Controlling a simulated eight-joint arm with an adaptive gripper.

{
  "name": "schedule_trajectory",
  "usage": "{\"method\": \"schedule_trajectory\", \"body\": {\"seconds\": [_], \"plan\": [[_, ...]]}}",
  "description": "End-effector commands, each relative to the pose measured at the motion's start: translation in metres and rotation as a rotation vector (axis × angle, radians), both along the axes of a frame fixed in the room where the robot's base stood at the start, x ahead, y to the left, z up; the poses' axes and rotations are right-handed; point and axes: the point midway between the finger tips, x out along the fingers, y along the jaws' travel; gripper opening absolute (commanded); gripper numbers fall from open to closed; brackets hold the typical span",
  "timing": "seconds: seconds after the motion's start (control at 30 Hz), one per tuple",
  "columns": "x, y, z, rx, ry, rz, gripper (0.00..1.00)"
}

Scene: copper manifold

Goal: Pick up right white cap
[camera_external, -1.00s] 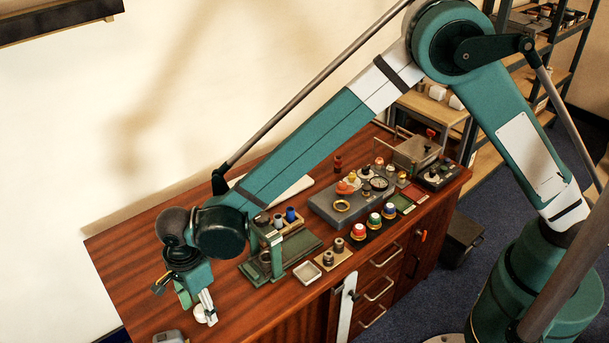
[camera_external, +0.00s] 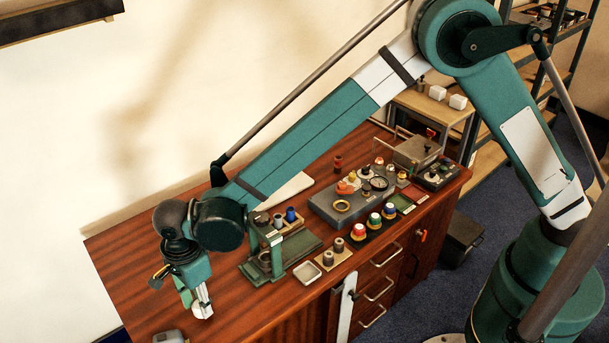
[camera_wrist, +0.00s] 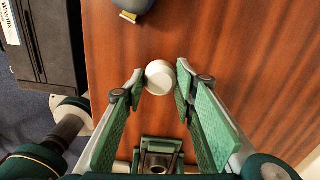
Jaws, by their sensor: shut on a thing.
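The white cap (camera_wrist: 160,77) is a short, round, smooth piece between the fingertips of my gripper (camera_wrist: 158,80) in the wrist view. My gripper is shut on it, one finger pad on each side. In the external view the white cap (camera_external: 203,313) shows partly below my gripper (camera_external: 200,304), near the front left of the wooden bench. The fingers hide part of it there. I cannot tell whether it touches the bench top.
A grey-blue object (camera_external: 169,336) lies near the bench's front edge. A green press-like stand (camera_external: 267,258), a pale square tray (camera_external: 307,272) and a block with two dark knobs (camera_external: 333,256) stand to the right. The bench's left part (camera_external: 125,270) is clear.

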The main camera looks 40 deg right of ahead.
Motion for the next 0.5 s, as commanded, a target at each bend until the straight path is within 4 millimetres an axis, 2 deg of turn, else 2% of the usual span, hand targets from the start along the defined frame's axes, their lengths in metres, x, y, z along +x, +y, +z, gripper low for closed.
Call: {"method": "schedule_trajectory", "body": {"seconds": [0.3, 0.5], "plan": [[0.000, 0.000, 0.050, 0.000, 0.000, 0.000, 0.20], [0.000, 0.000, 0.071, 0.000, 0.000, 0.000, 0.20]]}}
